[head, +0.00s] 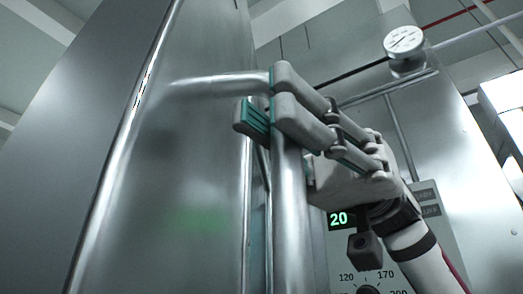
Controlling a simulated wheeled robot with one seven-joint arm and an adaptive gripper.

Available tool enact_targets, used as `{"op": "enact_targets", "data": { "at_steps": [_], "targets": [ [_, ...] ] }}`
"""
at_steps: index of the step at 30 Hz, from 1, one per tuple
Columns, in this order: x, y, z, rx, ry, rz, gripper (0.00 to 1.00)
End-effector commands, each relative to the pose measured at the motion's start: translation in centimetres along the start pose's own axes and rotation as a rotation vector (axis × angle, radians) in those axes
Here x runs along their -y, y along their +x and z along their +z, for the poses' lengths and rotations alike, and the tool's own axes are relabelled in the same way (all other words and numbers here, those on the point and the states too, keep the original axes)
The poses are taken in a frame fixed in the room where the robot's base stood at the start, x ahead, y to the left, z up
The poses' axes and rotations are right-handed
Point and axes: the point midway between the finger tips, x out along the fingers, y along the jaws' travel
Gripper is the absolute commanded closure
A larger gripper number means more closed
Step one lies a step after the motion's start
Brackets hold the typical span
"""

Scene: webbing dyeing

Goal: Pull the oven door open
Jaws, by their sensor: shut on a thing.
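The oven door (195,150) is a tall brushed-steel panel filling the left and middle of the head view. A faint green glow reflects on it. Its handle (288,225) is a vertical round metal bar, joined to the door by a horizontal stub near the top. My gripper (262,112) comes from the right and is shut around the bar just below that stub. The fingers, with teal pads, hide part of the bar. The bar's lower end is out of view. I cannot tell for sure whether the door stands ajar.
To the right is the oven's front with a green display (341,219) reading 20 and a temperature dial (368,290) below. A round gauge (403,41) sits at the upper right. A grey panel (75,130) lies left of the door's bright edge.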

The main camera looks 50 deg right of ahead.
Motion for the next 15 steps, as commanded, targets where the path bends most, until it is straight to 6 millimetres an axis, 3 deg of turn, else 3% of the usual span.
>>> {"op": "enact_targets", "data": {
  "at_steps": [9, 10, 12, 15],
  "targets": [
    [0.0, -0.08, -0.05, -0.001, 0.0, 0.0, 1.0],
    [0.0, -0.08, -0.05, -0.002, 0.0, 0.0, 0.82],
    [0.0, -0.08, -0.05, -0.002, 0.0, 0.0, 0.67],
    [0.0, -0.07, -0.04, -0.001, 0.0, 0.0, 0.64]
  ]
}}
